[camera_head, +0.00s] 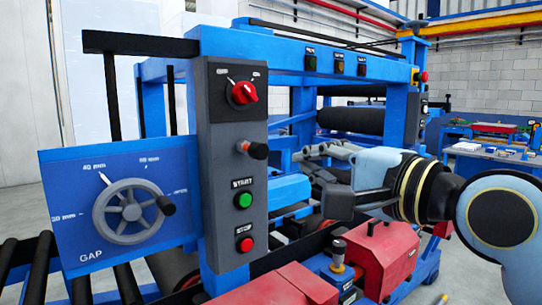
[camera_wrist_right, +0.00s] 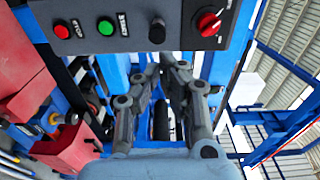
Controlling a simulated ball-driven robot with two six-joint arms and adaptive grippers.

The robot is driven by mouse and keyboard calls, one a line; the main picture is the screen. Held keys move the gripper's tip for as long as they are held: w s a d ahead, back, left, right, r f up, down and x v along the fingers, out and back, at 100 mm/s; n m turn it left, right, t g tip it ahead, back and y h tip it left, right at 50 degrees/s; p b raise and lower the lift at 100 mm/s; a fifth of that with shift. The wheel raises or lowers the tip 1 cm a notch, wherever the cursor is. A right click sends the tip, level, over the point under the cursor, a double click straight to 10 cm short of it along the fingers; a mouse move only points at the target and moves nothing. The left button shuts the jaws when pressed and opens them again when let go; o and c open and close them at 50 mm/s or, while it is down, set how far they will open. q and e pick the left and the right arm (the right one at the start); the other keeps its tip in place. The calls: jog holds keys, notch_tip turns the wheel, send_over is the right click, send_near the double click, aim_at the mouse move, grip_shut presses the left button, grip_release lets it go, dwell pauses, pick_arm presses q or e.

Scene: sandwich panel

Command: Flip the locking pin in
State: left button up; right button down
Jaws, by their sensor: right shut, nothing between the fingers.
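A grey control panel (camera_head: 230,165) stands upright on the blue machine. A black knob (camera_head: 254,150) with an orange base sticks out of it, between a red rotary switch (camera_head: 243,93) and the green start button (camera_head: 243,199); I cannot tell for sure whether this knob is the locking pin. In the right wrist view the knob (camera_wrist_right: 157,31) lies just beyond the fingertips. My right gripper (camera_head: 332,198) is shut and empty, to the right of the panel and apart from the knob; its fingers converge in the wrist view (camera_wrist_right: 161,68). My left gripper is out of view.
A red stop button (camera_head: 244,244) sits low on the panel. A handwheel (camera_head: 130,211) on a blue gap plate is at left. Red housings (camera_head: 385,258) and a brass post with a black top (camera_head: 338,250) stand below my right gripper. Black rollers lie behind.

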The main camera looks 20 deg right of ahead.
aim_at(261, 148)
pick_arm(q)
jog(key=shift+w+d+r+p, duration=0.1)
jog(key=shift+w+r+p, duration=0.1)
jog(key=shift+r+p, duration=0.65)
pick_arm(e)
jog(key=x, duration=1)
jog(key=shift+w+a, duration=0.1)
jog(key=shift+w, duration=0.1)
jog(key=shift+w+a+r+p, duration=0.15)
jog(key=shift+w+r+p, duration=0.05)
jog(key=shift+w+p, duration=0.2)
jog(key=shift+x, duration=1.15)
jog(key=shift+s+f, duration=0.1)
jog(key=shift+s, duration=0.05)
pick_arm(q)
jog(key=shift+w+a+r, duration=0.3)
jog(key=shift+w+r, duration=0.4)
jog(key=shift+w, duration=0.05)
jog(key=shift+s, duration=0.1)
